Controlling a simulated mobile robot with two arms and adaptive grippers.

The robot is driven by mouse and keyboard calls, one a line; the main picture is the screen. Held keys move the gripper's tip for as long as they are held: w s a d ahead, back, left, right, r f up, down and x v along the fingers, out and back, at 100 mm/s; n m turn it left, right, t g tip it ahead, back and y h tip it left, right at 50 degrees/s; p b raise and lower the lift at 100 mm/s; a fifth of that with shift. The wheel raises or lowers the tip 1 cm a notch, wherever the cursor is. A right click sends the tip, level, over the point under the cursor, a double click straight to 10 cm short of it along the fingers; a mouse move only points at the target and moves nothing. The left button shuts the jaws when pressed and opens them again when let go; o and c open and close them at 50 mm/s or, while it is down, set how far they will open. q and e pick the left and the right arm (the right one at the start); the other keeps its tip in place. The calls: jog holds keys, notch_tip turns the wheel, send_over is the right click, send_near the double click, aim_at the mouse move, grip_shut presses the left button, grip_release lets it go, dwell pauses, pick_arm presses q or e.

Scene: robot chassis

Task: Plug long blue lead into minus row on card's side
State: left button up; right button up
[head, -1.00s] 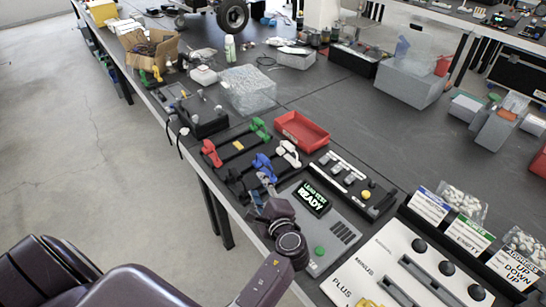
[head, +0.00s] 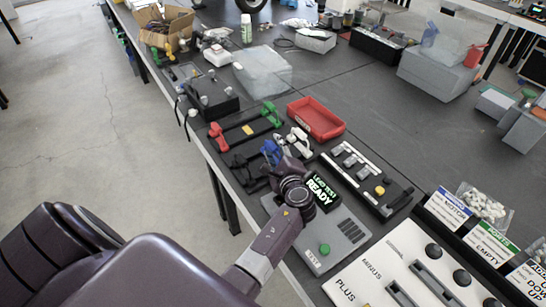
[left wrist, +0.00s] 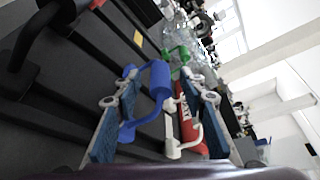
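The blue lead (head: 271,150) is in the lead rack between the black and white leads. In the left wrist view the blue lead (left wrist: 160,82) lies between my left gripper's two spread fingers (left wrist: 158,115), with gaps on both sides. In the head view my left gripper (head: 276,164) is over the rack's near end and partly hides the blue lead. The white card panel (head: 395,265), with rows marked PLUS and MINUS, is at the lower right, cut off by the frame. My right gripper is not in view.
White (head: 299,141), green (head: 271,114) and red (head: 217,135) leads are nearby. The test box display (head: 322,190) reads READY, beside my left wrist. A red tray (head: 316,119) is behind the rack. Label cards (head: 448,208) stand behind the panel.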

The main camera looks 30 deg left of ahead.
pick_arm(q)
grip_shut()
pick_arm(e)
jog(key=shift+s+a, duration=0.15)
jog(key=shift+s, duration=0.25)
pick_arm(q)
jog(key=shift+r, duration=0.1)
